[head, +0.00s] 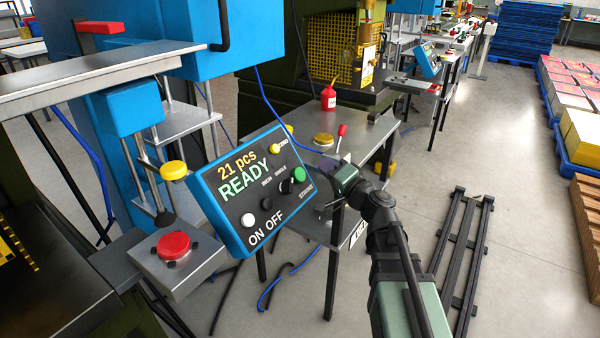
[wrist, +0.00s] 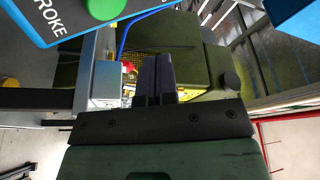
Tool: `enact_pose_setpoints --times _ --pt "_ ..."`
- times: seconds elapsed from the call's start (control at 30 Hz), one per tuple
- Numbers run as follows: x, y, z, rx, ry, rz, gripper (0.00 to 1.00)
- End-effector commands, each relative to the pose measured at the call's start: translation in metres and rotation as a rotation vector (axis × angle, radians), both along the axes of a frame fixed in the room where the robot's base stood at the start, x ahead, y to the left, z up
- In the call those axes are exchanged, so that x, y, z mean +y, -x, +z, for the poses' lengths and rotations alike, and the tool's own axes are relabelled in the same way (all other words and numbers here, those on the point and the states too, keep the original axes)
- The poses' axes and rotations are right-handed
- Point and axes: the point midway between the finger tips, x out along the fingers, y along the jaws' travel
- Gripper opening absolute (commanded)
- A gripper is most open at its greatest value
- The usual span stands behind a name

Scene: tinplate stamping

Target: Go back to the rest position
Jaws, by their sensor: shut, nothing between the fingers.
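My gripper (head: 333,163) is at the middle of the head view, at the end of my arm. It is in front of the steel table and close to the right edge of the blue control panel (head: 236,195). In the wrist view its two dark fingers (wrist: 155,75) are together with nothing between them. The panel reads "21 pcs READY" and has a green button (head: 299,174), a white button and ON and OFF labels. Part of the panel shows at the top left of the wrist view (wrist: 60,18).
A red emergency button (head: 173,245) and a yellow button (head: 173,170) are at left. The steel table (head: 372,135) holds a red oil can (head: 328,98), a yellow button and a red-knobbed lever. Floor rails (head: 463,250) run at right. Loaded pallets (head: 575,120) stand far right. Open floor lies between.

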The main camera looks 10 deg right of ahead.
Motion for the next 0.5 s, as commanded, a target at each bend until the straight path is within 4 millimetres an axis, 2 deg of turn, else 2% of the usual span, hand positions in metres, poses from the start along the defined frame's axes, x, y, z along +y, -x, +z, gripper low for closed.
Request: enact_pose_setpoints --times 0.07,0.17,0.27,0.33,0.4,0.5 --pt "0.002 0.001 0.000 0.010 -0.021 0.014 0.00" --pt "0.019 0.013 -0.016 0.079 0.041 0.124 0.00" --pt "0.041 0.041 -0.057 0.244 0.229 0.276 0.00" --pt "0.053 0.069 -0.095 0.412 0.398 0.377 0.00" --pt "0.054 0.098 -0.129 0.583 0.560 0.443 0.00" --pt "0.043 0.134 -0.164 0.807 0.762 0.485 0.00"
